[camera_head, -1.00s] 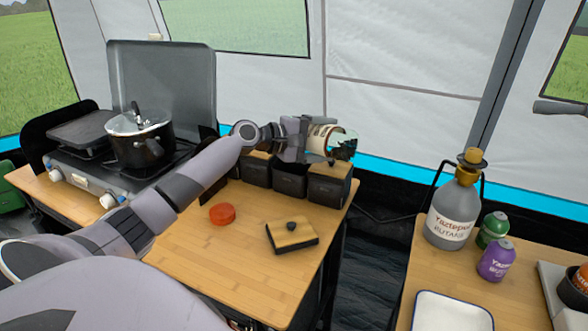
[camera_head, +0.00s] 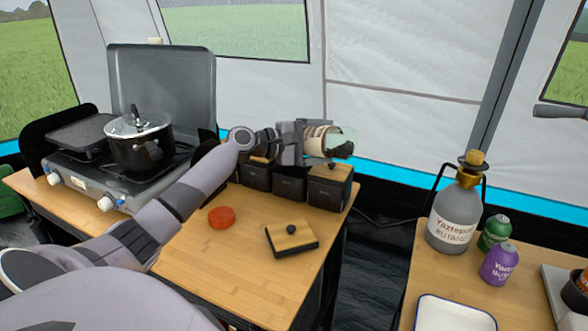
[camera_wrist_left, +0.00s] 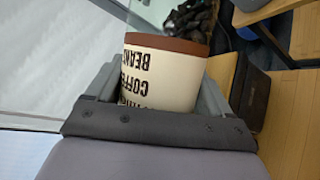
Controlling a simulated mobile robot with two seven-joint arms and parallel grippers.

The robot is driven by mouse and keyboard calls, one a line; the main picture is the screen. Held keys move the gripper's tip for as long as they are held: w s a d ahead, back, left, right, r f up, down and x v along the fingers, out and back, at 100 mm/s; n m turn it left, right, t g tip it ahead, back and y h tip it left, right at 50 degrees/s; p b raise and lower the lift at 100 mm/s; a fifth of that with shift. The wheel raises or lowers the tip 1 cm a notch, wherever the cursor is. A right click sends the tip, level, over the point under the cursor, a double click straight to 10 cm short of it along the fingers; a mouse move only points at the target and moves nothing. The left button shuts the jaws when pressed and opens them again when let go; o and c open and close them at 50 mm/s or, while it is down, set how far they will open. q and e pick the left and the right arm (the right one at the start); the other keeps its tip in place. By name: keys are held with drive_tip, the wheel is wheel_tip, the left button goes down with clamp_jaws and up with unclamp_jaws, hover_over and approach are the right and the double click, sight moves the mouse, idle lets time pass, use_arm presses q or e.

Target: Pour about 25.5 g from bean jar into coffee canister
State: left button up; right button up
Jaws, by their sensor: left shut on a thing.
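The bean jar (camera_head: 318,139) has a cream label, a clear end and dark beans showing. It lies tilted nearly on its side, clear end to the right. My left gripper (camera_head: 303,141) is shut on it, above the row of black canisters. In the left wrist view the jar (camera_wrist_left: 165,75) shows "COFFEE BEANS" upside down and a brown band, with dark beans (camera_wrist_left: 190,22) beyond. The right-hand canister (camera_head: 329,190), below the jar's clear end, shows a wooden top. Which canister holds coffee I cannot tell; the middle one's (camera_head: 290,184) top is hidden. My right gripper is not in view.
A square wooden lid with black knob (camera_head: 292,239) and a red disc (camera_head: 221,217) lie on the table (camera_head: 220,270). A stove with a pot (camera_head: 140,145) stands left. A butane bottle (camera_head: 453,215), cans and a white tray (camera_head: 455,313) are on the right table.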

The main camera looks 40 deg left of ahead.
sight(310, 137)
use_arm(q)
drive_tip(key=shift+a, duration=0.1)
idle(0.4)
drive_tip(key=shift+a+r+n+t+h, duration=0.3)
drive_tip(key=shift+a+r+n+t, duration=0.1)
drive_tip(key=shift+r+n, duration=0.35)
idle(1.8)
drive_tip(key=shift+a+f+n+t+h+b, duration=0.15)
drive_tip(key=shift+a+f+n+t+b, duration=0.2)
drive_tip(key=shift+a+n+b, duration=0.35)
drive_tip(key=shift+a+f+n+t+h+b, duration=0.15)
drive_tip(key=shift+a+f+n+t+b, duration=0.2)
drive_tip(key=shift+n, duration=0.5)
idle(3.4)
